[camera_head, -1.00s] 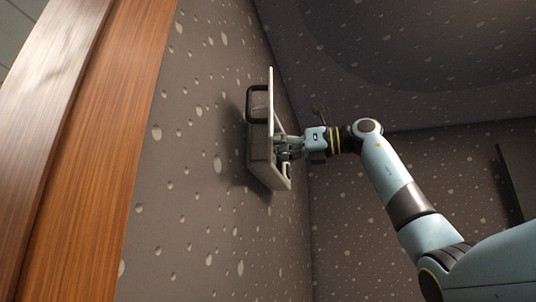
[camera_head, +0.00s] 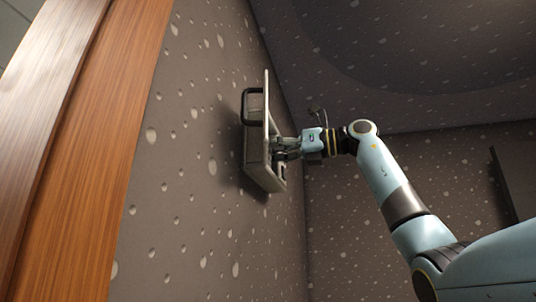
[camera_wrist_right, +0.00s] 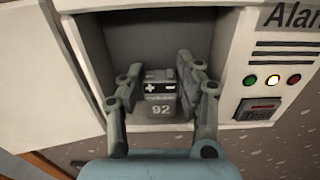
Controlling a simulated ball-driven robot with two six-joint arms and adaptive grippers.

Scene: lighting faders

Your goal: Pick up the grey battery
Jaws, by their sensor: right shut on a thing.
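The grey battery (camera_wrist_right: 160,100), marked 92 with plus and minus signs on top, is inside the open bay of a white wall box labelled "Alarm" (camera_wrist_right: 236,62). My right gripper (camera_wrist_right: 159,75) has a finger on each side of the battery and is shut on it. In the head view my right gripper (camera_head: 279,150) reaches into the box (camera_head: 258,166) on the wall. The battery is hidden in that view. My left gripper is not in view.
The box's door (camera_head: 266,100) stands open, with a dark handle (camera_head: 250,106). Indicator lights (camera_wrist_right: 272,81) and a small square panel (camera_wrist_right: 257,109) are right of the bay. A wooden frame (camera_head: 90,150) runs along the left.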

